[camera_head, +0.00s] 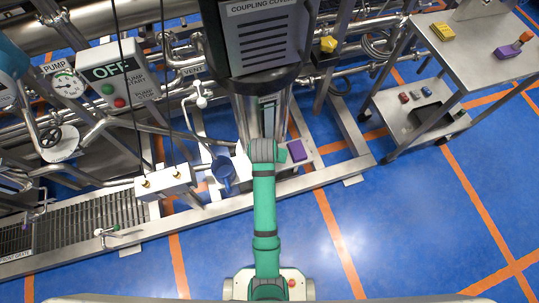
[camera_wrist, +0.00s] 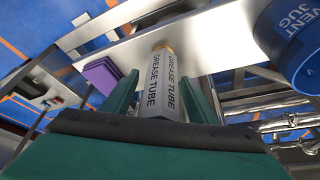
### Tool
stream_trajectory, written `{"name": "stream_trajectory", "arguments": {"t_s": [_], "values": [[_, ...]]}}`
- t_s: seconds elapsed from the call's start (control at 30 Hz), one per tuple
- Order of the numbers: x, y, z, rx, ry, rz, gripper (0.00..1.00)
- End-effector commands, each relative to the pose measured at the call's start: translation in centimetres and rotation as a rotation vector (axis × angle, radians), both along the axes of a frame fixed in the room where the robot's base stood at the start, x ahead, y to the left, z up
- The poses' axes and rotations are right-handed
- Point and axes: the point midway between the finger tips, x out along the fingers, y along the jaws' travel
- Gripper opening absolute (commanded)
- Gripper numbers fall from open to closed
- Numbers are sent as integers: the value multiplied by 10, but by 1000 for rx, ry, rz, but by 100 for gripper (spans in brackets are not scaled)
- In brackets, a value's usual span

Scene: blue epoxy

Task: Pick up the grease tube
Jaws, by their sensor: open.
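The grease tube (camera_wrist: 160,92) is a grey-white cylinder with dark GREASE TUBE lettering and a tan tip. In the wrist view it lies between the two green fingers of my gripper (camera_wrist: 163,84), pointing away from the palm. The fingers are apart, one on each side of the tube, with some gap visible on the left. Whether either finger touches it is hard to tell. In the head view my green arm reaches to a metal ledge below the coupling cover, and I cannot make out the tube there.
A purple block (camera_wrist: 103,76) is left of the tube, also in the head view (camera_head: 298,150). A blue vent jug (camera_wrist: 290,42) stands to the right; it shows left of my arm in the head view (camera_head: 222,170). The coupling cover housing (camera_head: 262,40) overhangs the ledge. A metal cart (camera_head: 480,60) stands right.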

Motion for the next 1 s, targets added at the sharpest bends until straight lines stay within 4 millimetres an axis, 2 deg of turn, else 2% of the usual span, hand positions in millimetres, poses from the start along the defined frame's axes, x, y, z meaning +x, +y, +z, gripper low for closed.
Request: {"name": "stream_trajectory", "arguments": {"t_s": [0.1,0.3,0.33,0.5,0.53,0.83,1.0], "values": [[3,-1,-6,0,0,0,53],[3,-1,-7,0,-1,0,53],[3,-1,-7,0,-1,0,51],[3,0,-7,1,-1,0,10],[3,0,-7,1,-1,0,9],[3,0,-5,0,-2,0,9],[3,0,4,0,-4,0,9]]}}
